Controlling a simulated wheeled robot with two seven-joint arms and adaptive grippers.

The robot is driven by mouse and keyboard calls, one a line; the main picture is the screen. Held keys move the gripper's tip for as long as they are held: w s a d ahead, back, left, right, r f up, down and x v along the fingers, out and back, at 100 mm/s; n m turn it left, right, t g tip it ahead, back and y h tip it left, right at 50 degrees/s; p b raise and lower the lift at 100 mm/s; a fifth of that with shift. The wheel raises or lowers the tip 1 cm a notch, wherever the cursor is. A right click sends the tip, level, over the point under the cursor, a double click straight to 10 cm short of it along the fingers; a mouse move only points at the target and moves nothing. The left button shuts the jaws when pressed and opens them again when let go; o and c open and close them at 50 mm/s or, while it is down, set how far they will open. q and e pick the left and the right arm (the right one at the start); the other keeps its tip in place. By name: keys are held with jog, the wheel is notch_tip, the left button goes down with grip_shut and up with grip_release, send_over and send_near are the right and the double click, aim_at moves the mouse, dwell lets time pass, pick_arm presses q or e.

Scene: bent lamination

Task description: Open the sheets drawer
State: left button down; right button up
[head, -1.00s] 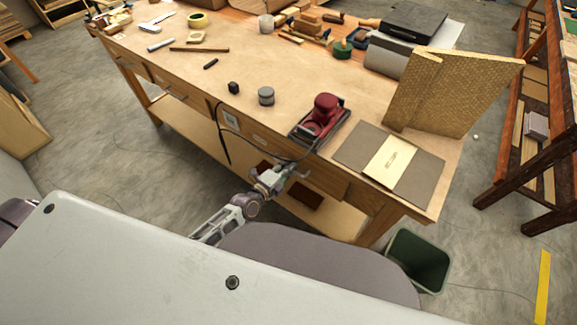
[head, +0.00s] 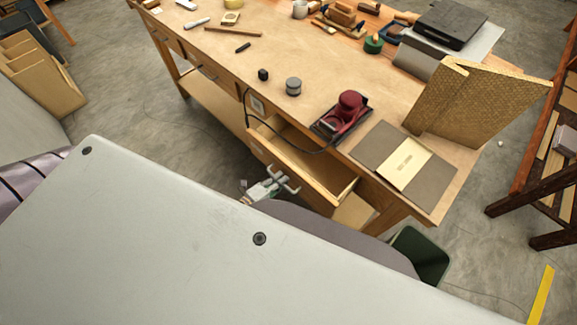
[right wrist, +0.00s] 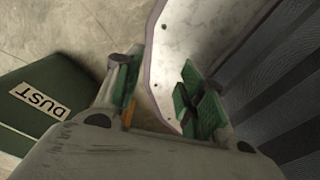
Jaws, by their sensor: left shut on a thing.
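The sheets drawer (head: 308,170) stands pulled out from the front of the wooden workbench, under the red sander, with its inside showing from above. My left gripper (head: 291,181) is at the front of this drawer, shut on its handle. The handle itself is mostly hidden by the fingers. My right gripper (right wrist: 163,85) shows only in the right wrist view, with its green-padded fingers apart and nothing between them. It is away from the drawer.
The red sander (head: 345,112) with its black cable sits on the bench (head: 260,50) above the drawer. A dark green bin (head: 420,254) stands on the floor at the right; a green bin labelled DUST (right wrist: 40,105) shows in the right wrist view.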

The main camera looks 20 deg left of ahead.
pick_arm(q)
jog(key=f+p+v, duration=0.1)
jog(key=p+v, duration=0.1)
jog(key=v, duration=0.4)
jog(key=shift+s+f, duration=0.2)
jog(key=shift+s, duration=0.05)
pick_arm(e)
jog(key=shift+w+d+r, duration=0.1)
jog(key=shift+d+r, duration=0.35)
jog(key=shift+r, duration=0.25)
jog(key=shift+w+d+r, duration=0.1)
jog(key=shift+d+r, duration=0.3)
jog(key=shift+r, duration=0.3)
jog(key=shift+a, duration=0.25)
pick_arm(q)
jog(key=c, duration=1.5)
grip_release()
jog(key=shift+c, duration=0.2)
jog(key=v, duration=1.2)
pick_arm(e)
jog(key=shift+s, duration=0.1)
pick_arm(q)
jog(key=shift+w+n, duration=0.1)
jog(key=shift+n, duration=0.2)
